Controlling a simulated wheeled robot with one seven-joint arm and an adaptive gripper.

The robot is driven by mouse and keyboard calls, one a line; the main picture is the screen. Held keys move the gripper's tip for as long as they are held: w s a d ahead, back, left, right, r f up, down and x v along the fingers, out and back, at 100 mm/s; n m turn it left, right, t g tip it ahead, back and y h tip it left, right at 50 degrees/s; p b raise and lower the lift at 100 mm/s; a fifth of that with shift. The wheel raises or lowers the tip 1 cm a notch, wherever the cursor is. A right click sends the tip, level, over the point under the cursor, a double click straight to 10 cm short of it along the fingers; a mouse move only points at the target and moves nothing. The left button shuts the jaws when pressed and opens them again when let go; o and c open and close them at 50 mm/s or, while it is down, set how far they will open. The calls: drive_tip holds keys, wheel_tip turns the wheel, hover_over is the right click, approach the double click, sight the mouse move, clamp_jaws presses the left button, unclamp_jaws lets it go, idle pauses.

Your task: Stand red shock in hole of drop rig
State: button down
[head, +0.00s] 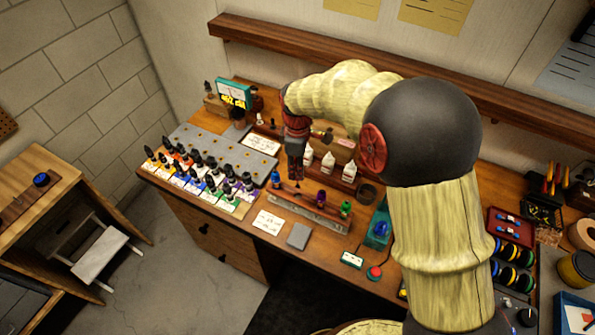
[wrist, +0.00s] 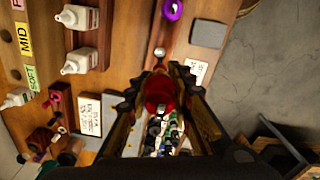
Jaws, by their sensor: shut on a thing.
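My gripper (wrist: 160,88) is shut on the red shock (wrist: 161,93), whose rounded red body and pale tip show between the fingers in the wrist view. In the head view my gripper (head: 295,165) points down above the left part of a shock rack (head: 322,220). The shock is hard to make out there. The rack holds a blue (head: 275,179), a purple (head: 320,197) and a green shock (head: 345,209). A teal device (head: 378,232) stands right of the rack; I cannot tell for certain whether it is the drop rig.
White bottles (head: 327,164) stand behind the rack. A grey square (head: 299,236), a white card (head: 268,222) and a red button (head: 374,272) lie near the front edge.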

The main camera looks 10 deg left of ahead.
drive_tip(key=shift+r+p, duration=1.8)
drive_tip(key=shift+r, duration=1.35)
drive_tip(key=shift+f, duration=0.1)
